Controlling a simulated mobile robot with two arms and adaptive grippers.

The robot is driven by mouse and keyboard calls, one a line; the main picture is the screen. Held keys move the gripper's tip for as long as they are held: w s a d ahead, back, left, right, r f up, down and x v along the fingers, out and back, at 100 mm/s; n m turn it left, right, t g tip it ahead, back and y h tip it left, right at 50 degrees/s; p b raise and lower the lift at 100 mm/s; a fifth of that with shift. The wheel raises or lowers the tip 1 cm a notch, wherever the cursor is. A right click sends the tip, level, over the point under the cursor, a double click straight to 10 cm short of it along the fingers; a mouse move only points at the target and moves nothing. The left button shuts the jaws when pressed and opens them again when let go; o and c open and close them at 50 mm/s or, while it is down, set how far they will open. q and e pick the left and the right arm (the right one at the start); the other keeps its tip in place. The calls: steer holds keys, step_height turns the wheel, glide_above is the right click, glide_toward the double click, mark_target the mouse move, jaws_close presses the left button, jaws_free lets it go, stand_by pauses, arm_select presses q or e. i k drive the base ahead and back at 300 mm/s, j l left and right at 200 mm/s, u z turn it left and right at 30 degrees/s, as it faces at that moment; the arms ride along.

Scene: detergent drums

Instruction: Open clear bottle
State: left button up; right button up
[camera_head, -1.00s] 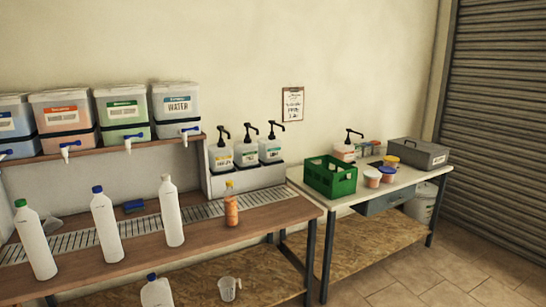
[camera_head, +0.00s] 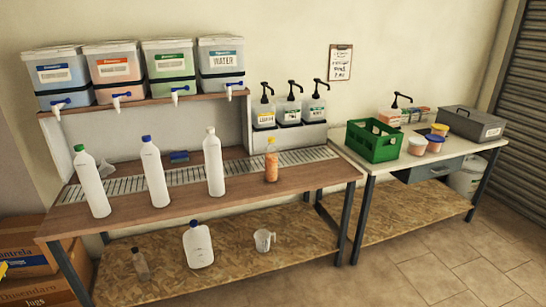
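No bottle is plainly the only clear one. A small see-through bottle with orange contents (camera_head: 271,162) stands upright on the wooden workbench (camera_head: 290,180), right of the tall bottles. A small, dull, seemingly see-through bottle (camera_head: 141,264) stands on the lower shelf; its cap is hard to make out. Three tall white bottles stand on the bench: one with a green cap (camera_head: 91,182), one with a blue cap (camera_head: 154,173) and one with a white cap (camera_head: 214,165). A white jug with a dark blue cap (camera_head: 198,247) is on the lower shelf.
Several tapped drums, one marked WATER (camera_head: 221,60), line the upper shelf. Pump bottles (camera_head: 290,110) stand behind the bench. A measuring cup (camera_head: 264,240) is on the lower shelf (camera_head: 310,235). A green crate (camera_head: 374,141) is on the right table. Cardboard boxes (camera_head: 25,250) sit at left. The right floor is clear.

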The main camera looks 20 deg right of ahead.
mark_target(271, 151)
steer(key=i+l+u, duration=0.1)
steer(key=l, duration=0.25)
steer(key=i+l+u, duration=0.1)
steer(key=l, duration=0.3)
steer(key=i+l+u, duration=0.1)
steer(key=i+l, duration=0.15)
steer(key=i+l+u, duration=0.1)
steer(key=l, duration=0.4)
steer(key=i+l+u, duration=0.1)
steer(key=l, duration=0.3)
steer(key=i+l+u, duration=0.1)
steer(key=l, duration=0.3)
